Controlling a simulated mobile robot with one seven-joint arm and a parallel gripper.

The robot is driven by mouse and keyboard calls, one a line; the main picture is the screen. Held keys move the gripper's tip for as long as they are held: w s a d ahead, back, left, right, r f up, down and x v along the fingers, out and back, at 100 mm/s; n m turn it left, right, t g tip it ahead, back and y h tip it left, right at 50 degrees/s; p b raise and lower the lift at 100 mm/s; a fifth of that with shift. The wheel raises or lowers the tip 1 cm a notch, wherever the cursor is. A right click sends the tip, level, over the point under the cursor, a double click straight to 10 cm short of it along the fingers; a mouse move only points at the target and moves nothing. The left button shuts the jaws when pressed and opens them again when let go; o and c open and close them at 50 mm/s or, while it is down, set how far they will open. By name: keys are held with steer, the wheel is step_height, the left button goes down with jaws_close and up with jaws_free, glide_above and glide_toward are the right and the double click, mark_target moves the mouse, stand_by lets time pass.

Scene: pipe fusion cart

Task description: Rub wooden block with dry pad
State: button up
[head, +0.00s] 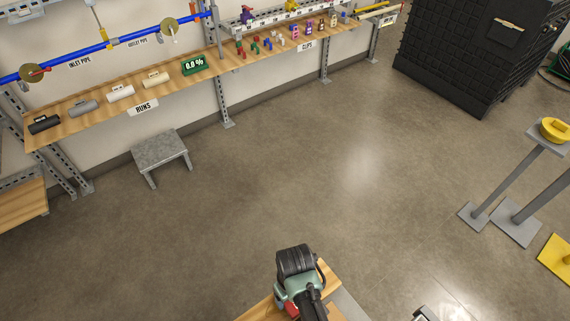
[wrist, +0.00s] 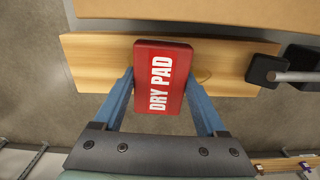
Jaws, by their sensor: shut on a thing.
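The dry pad (wrist: 160,105) is a red block with white lettering, upright in the middle of the wrist view. My gripper (wrist: 160,78) is shut on it, with a blue finger on each side. Beyond the pad lies a pale wooden board (wrist: 95,62); the pad overlaps it in the picture, and I cannot tell whether they touch. No separate wooden block can be made out; I cannot tell whether this board is it. In the head view my gripper is low in the middle, over a wooden surface (head: 258,309), with its fingers hidden.
A tan panel (wrist: 200,8) borders the board, and a black fitting with a grey rod (wrist: 295,76) sits at its right. A wall bench (head: 90,99) holds pipe pieces and clips. A grey stool (head: 160,150) and a black cabinet (head: 470,60) stand beyond open floor.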

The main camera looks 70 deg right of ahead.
mark_target(268, 319)
steer(key=shift+s+d+f+b, duration=0.1)
steer(key=shift+s+d, duration=0.25)
steer(key=shift+d, duration=0.3)
steer(key=shift+s+d+f+b, duration=0.1)
steer(key=shift+s+d, duration=0.3)
steer(key=shift+d, duration=0.2)
steer(key=shift+s+d+b, duration=0.1)
steer(key=shift+s+d, duration=0.25)
steer(key=shift+d, duration=0.3)
steer(key=shift+a+f, duration=0.1)
